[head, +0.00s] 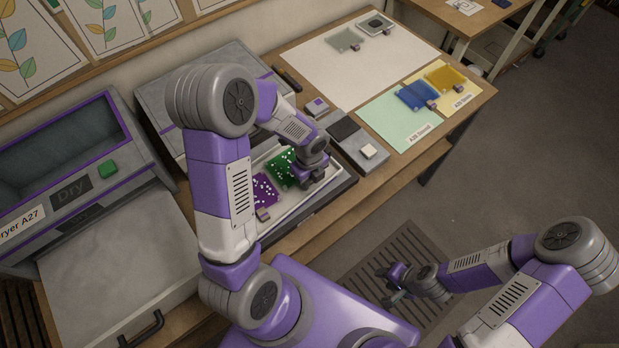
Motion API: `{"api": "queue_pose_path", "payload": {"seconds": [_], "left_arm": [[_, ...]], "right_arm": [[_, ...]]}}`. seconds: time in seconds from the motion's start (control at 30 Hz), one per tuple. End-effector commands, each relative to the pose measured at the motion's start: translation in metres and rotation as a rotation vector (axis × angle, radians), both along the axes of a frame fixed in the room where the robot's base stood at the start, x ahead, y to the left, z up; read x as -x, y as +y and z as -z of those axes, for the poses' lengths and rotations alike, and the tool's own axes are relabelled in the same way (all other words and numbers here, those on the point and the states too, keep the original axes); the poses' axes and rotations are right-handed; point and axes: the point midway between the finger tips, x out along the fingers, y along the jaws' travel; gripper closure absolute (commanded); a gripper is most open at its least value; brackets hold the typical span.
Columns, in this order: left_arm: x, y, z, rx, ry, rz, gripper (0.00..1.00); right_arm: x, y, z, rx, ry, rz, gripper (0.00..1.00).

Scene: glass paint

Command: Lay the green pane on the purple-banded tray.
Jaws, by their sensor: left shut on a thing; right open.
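The green pane (280,169), speckled with white dots, is at the far part of a pale shallow tray (302,203). A purple pane (263,191) with white dots lies in the same tray, to the left, with a small block at its near edge. My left gripper (309,181) is shut at the right side of the green pane; its fingers hide the grip point. I cannot tell whether the green pane touches the tray floor. No purple band shows clearly on this tray; my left arm hides part of it. My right gripper (396,282) is open and empty, low at the right.
A grey dryer (62,180) with a purple-rimmed opening stands left. Blue (416,95) and yellow (445,78) panes lie on coloured mats at the right. A white sheet (335,70) holds two grey panes. A grey block with a pale button (368,151) sits beside the tray.

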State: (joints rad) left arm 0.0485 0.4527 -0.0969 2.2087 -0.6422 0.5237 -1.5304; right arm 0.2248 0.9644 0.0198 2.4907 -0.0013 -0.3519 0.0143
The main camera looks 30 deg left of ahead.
Motion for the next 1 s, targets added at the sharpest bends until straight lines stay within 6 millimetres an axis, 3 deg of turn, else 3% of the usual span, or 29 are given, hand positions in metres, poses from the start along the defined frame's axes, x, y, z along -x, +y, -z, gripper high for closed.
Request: {"api": "queue_pose_path", "payload": {"seconds": [0.57, 0.6, 0.77, 1.0], "left_arm": [[-0.0001, 0.0002, 0.0041, 0.0, 0.0, 0.001, 1.0], [-0.0001, 0.0001, 0.004, 0.0, 0.0, 0.001, 0.7], [-0.0001, 0.0001, 0.0038, 0.0, 0.0, 0.0, 0.45], [0.0001, 0.0002, 0.004, 0.0, 0.0, 0.0, 0.43]], "right_arm": [[0.0, 0.0, 0.0029, 0.0, 0.0, 0.0, 0.58], [0.0, 0.0, 0.0028, 0.0, 0.0, 0.0, 0.58], [0.0, 0.0, 0.0026, 0.0, 0.0, 0.0, 0.58], [0.0, 0.0, 0.0026, 0.0, 0.0, 0.0, 0.58]]}}
